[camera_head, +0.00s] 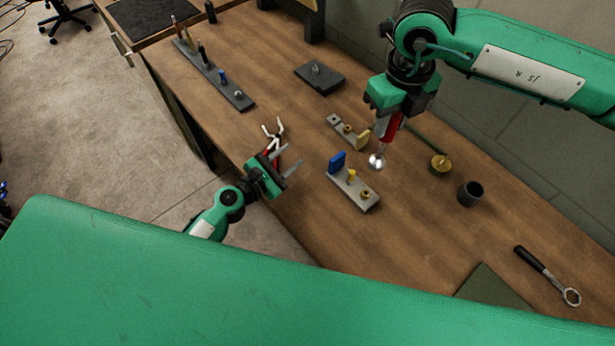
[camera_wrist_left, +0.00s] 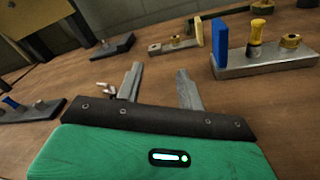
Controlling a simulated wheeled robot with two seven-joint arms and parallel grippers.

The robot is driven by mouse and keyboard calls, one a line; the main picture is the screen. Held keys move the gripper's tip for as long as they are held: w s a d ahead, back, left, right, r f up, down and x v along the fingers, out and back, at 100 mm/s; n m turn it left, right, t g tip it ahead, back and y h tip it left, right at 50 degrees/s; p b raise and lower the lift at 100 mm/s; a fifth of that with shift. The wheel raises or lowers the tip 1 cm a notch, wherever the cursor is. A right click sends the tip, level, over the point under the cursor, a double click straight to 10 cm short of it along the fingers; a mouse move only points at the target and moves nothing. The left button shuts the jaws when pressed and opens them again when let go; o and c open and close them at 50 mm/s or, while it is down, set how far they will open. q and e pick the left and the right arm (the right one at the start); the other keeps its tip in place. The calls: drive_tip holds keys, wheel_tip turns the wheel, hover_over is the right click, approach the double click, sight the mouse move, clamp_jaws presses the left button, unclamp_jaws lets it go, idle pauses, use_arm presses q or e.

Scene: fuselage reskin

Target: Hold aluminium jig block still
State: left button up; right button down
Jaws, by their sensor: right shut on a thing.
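A grey aluminium jig block (camera_head: 360,197) lies on the wooden bench, carrying a blue piece, a yellow-topped pin and a brass fitting. It also shows in the left wrist view (camera_wrist_left: 268,65), at the upper right. My left gripper (camera_head: 291,157) is open and empty, to the left of the block and apart from it. Its two fingers (camera_wrist_left: 158,72) stand spread in the left wrist view. My right gripper (camera_head: 390,112) is shut on a red-handled tool (camera_head: 388,130) with a shiny round silver end, beyond the block and to its right.
A smaller grey block (camera_head: 340,124) with brass and yellow pieces lies behind. Pliers (camera_head: 277,130) lie beside my left gripper. A long tool rack (camera_head: 213,75), dark plate (camera_head: 320,77), brass disc (camera_head: 441,163), dark cup (camera_head: 470,194) and ring wrench (camera_head: 547,272) are on the bench.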

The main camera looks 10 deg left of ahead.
sight(343, 152)
use_arm(q)
drive_tip(key=s+d+n, duration=0.1)
drive_tip(key=d, duration=0.1)
drive_tip(key=s+d+n+h, duration=0.1)
drive_tip(key=s+d, duration=0.1)
drive_tip(key=s+d+r+n+h, duration=0.1)
drive_tip(key=s+d+n, duration=0.1)
drive_tip(key=shift+d, duration=0.4)
drive_tip(key=x, duration=1.2)
drive_tip(key=shift+s, duration=0.1)
clamp_jaws()
use_arm(e)
drive_tip(key=shift+f, duration=3.75)
